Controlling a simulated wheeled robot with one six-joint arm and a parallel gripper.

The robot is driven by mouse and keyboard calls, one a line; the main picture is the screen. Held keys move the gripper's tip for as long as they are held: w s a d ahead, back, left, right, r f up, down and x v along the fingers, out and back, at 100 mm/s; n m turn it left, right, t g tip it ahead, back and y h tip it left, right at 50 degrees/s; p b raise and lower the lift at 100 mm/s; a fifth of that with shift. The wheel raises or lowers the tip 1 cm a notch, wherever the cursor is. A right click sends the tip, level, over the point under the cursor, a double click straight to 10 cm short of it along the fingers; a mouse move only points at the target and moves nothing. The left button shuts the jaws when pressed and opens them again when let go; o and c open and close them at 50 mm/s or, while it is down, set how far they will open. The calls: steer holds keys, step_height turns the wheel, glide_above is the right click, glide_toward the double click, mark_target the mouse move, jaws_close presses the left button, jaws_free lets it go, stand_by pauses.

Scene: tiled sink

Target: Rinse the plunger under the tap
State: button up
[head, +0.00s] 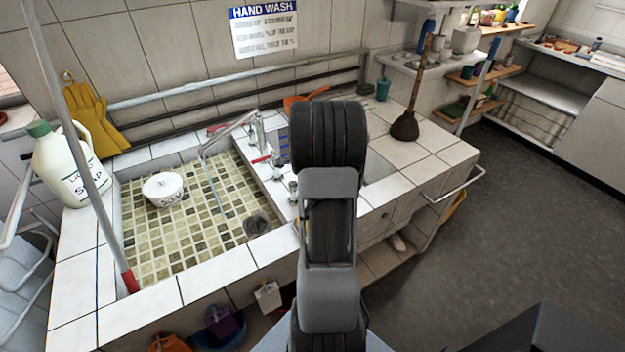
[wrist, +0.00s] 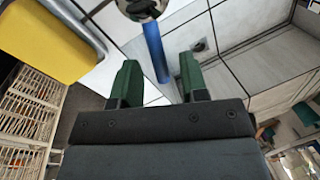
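The plunger (head: 405,126) stands upright on the white tiled counter at the right in the head view, its dark cup down and its brown wooden handle leaning slightly right. The tap (head: 257,132) stands at the back of the tiled basin (head: 160,238), its long spout reaching left. A thin bluish line, apparently running water (head: 217,187), drops from the spout toward the basin floor. My gripper (wrist: 159,63) shows in the wrist view with its two green fingers apart and nothing held between them. In the head view my arm hides the gripper and part of the counter.
A soap bottle (head: 67,165) and yellow gloves (head: 95,118) are at the left. A white soap pot (head: 163,189) sits in the basin. A blue rod (wrist: 155,52) shows beyond my fingers, and a yellow object (wrist: 45,38) is left. The floor at right is clear.

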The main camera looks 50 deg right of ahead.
step_height(320, 180, up, 14)
steer(key=s+a, duration=0.1)
steer(key=s, duration=0.1)
steer(key=shift+a+f, duration=0.2)
steer(key=shift+a, duration=0.05)
steer(key=shift+s, duration=0.1)
stand_by(0.3)
